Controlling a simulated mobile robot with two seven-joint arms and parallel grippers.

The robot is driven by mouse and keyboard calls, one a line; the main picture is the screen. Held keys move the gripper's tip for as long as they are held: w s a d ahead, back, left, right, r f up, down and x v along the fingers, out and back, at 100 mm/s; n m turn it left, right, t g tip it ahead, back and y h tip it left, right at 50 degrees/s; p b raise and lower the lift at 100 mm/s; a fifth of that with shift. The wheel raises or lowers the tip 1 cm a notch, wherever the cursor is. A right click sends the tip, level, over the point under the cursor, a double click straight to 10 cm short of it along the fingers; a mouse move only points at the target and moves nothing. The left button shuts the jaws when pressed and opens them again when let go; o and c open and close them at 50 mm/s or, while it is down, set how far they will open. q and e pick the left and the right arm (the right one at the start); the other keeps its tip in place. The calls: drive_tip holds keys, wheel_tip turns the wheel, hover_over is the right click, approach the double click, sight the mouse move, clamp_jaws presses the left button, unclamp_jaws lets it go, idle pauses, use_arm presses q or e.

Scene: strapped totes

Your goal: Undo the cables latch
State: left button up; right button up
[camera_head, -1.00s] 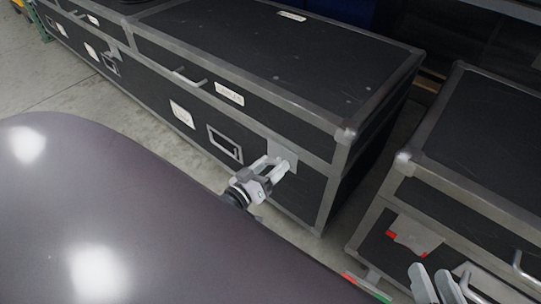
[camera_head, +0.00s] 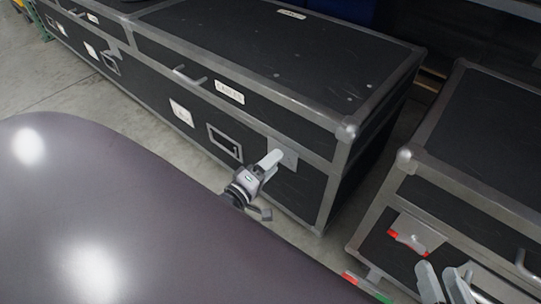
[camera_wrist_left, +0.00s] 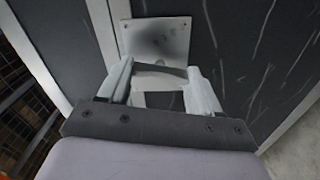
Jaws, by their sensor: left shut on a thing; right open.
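The black case with grey metal edges (camera_head: 265,125) bears a white label (camera_head: 230,92) that seems to read "CABLES". Its metal latch plate (camera_head: 289,158) is on the front near the right corner, and also shows in the left wrist view (camera_wrist_left: 154,25). My left gripper (camera_head: 272,160) is at this plate, rolled so its fingers overlap in the head view. In the left wrist view its fingers (camera_wrist_left: 160,82) are shut on a grey latch piece (camera_wrist_left: 160,72) at the plate's lower edge. My right gripper (camera_head: 447,284) is open and empty at the lower right.
A second black case (camera_head: 480,160) stands at the right, with a red-marked latch plate (camera_head: 408,234) and a handle (camera_head: 524,266). A narrow floor gap separates the cases. More black cases (camera_head: 85,45) continue to the left. My smooth dark body fills the lower left.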

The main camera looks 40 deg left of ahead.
use_arm(q)
drive_tip(key=shift+f+n, duration=0.1)
drive_tip(key=shift+n, duration=1.1)
drive_tip(key=shift+d, duration=0.1)
drive_tip(key=o, duration=1.1)
drive_tip(key=shift+s, duration=0.1)
drive_tip(key=shift+c, duration=0.2)
